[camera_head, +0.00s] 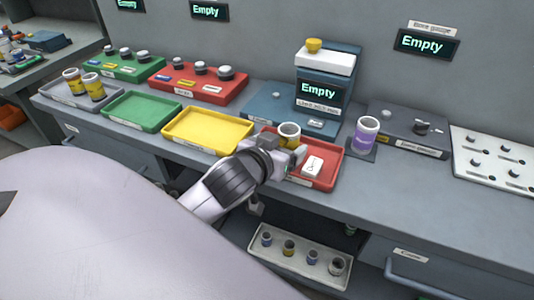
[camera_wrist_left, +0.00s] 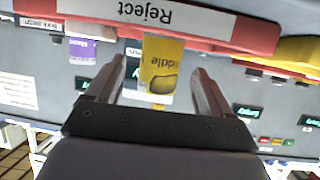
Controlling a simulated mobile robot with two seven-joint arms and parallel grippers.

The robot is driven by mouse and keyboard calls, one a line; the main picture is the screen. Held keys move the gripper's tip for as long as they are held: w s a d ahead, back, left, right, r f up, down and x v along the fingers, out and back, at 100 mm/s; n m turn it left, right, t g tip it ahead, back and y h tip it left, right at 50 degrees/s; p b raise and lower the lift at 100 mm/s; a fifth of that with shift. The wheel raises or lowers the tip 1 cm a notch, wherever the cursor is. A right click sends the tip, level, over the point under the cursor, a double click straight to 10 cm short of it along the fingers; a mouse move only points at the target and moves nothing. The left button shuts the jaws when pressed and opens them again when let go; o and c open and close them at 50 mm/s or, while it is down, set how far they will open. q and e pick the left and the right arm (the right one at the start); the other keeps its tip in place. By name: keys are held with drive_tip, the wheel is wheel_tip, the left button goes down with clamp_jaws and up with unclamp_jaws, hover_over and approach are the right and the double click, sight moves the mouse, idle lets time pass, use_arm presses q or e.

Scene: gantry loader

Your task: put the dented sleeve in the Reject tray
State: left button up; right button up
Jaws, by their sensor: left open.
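The yellow-labelled sleeve (camera_head: 289,133) is at the back left of the red tray (camera_head: 331,181) in the head view. The left wrist view, upside down, shows this sleeve (camera_wrist_left: 160,68) between my left fingers, with a dark dent-like patch on its yellow label. The tray's front label (camera_wrist_left: 175,15) reads "Reject". My left gripper (camera_head: 291,156) is open around the sleeve, with a gap visible on each side in the wrist view. Whether the sleeve's base touches the tray floor is hidden. My right gripper is not in view.
Yellow (camera_head: 209,130) and green (camera_head: 141,112) trays stand empty to the left. A grey tray (camera_head: 62,94) holds two yellow-labelled sleeves. A purple-labelled sleeve (camera_head: 365,135) stands to the right. A lower tray (camera_head: 300,254) holds several small sleeves.

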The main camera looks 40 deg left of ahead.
use_arm(q)
drive_tip(key=p+v, duration=0.1)
drive_tip(key=v, duration=0.6)
drive_tip(key=shift+s+r, duration=0.2)
drive_tip(key=shift+s, duration=0.15)
drive_tip(key=s+d+f+m+g+h, duration=0.35)
drive_tip(key=s+f+g, duration=0.65)
drive_tip(key=s+f, duration=0.6)
drive_tip(key=w+d+f+t, duration=0.2)
drive_tip(key=w+f+t, duration=0.5)
drive_tip(key=f, duration=0.1)
drive_tip(key=shift+d+f+m+h, duration=0.15)
drive_tip(key=shift+f+m+h, duration=0.2)
drive_tip(key=shift+h, duration=0.1)
